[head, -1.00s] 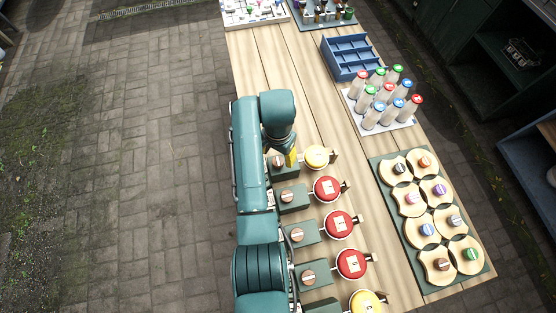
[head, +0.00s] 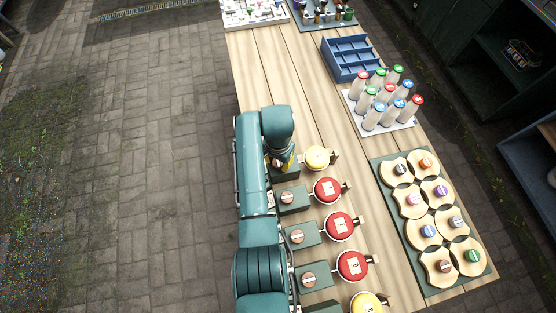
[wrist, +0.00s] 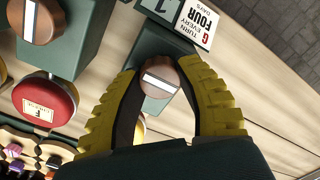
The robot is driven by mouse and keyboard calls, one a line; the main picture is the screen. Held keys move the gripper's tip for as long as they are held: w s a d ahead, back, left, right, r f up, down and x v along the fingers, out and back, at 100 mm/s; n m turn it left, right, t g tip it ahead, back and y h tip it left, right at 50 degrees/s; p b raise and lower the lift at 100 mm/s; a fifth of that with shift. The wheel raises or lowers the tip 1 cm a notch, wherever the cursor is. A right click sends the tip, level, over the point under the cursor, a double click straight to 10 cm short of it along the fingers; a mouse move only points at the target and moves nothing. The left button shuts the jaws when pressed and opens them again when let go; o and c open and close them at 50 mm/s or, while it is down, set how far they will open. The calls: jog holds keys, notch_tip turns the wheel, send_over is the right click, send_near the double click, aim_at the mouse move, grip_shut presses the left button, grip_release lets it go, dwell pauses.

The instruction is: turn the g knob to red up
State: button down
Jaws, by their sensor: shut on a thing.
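The g knob (wrist: 158,84) is a round brown wooden knob with a white stripe, on a dark green block beside a "G, turn every four days" label (wrist: 195,22). In the wrist view, my gripper (wrist: 161,74) has its yellow ribbed fingers on both sides of the knob, shut on it. In the head view my gripper (head: 283,160) is over the g block at the far end of the row. In the wrist view the disc is almost wholly hidden behind my gripper.
The neighbouring F disc (wrist: 45,100) is red up, with its knob (wrist: 40,22) close beside my gripper. More knobs and discs run toward the near end of the table. A bottle rack (head: 380,120), a blue divided box (head: 350,56) and a green board (head: 415,270) stand to the right.

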jog(key=shift+n, duration=0.4)
jog(key=n+p, duration=0.1)
jog(key=n, duration=0.2)
jog(key=shift+n+p, duration=0.4)
jog(key=n+p, duration=0.1)
jog(key=n, duration=1.2)
jog(key=shift+f, duration=0.1)
jog(key=shift+n, duration=0.3)
jog(key=c, duration=0.6)
grip_release()
jog(key=shift+p, duration=0.3)
